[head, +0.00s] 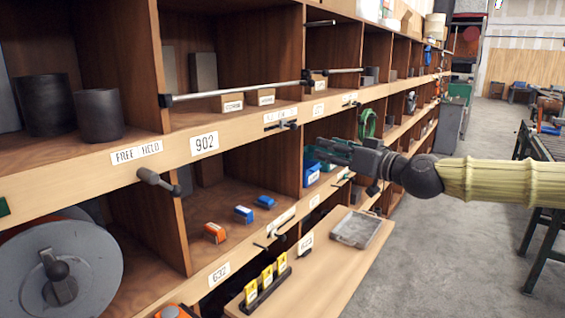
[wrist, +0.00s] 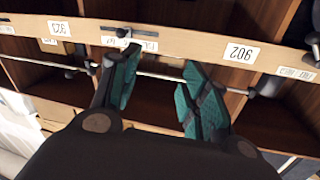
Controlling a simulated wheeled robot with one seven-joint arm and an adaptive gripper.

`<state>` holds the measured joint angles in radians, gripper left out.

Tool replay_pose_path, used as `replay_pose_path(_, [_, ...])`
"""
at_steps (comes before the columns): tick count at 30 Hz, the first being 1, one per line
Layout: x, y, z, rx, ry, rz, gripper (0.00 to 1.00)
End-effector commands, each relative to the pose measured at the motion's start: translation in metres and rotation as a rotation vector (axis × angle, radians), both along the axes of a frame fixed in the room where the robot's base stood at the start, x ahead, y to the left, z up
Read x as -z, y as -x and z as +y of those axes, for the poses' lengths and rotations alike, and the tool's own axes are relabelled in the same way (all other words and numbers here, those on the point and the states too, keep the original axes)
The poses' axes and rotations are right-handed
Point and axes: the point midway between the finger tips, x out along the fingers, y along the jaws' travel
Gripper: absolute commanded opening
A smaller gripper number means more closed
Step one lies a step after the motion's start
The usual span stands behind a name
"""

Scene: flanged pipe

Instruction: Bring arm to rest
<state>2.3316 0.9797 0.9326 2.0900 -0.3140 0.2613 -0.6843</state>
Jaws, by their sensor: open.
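My gripper (head: 324,150) is stretched out in front of the wooden shelving, at about the height of the label strip between the upper and lower compartments. In the wrist view, my gripper (wrist: 158,85) has its two teal-padded fingers well apart, with nothing between them. Behind the fingers are the shelf's label strip (wrist: 180,42) and a long metal rod (wrist: 165,77). My arm (head: 500,180), in a pale yellow ribbed sleeve, comes in from the right.
The shelving (head: 90,170) fills the left side, with rods and knobs jutting from its edge. A pull-out board (head: 315,270) holds a grey case (head: 356,229) and a rack of yellow items (head: 266,283). Grey floor (head: 440,270) is clear at right, before a dark-legged bench (head: 545,200).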

Motion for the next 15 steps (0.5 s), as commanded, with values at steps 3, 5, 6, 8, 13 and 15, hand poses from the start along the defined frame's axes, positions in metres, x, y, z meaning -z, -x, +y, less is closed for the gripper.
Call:
replay_pose_path(3, [0.022,0.000,0.010,-0.008,0.006,0.036,0.45])
replay_pose_path(5, [0.032,0.000,0.016,-0.013,0.009,0.054,0.45])
replay_pose_path(6, [0.039,0.000,0.020,-0.015,0.011,0.068,0.45])
replay_pose_path(8, [0.050,0.000,0.025,-0.018,0.013,0.087,0.45])
replay_pose_path(13, [0.089,0.003,0.036,-0.021,0.022,0.154,0.45])
replay_pose_path(15, [0.108,0.006,0.042,-0.024,0.028,0.188,0.45])
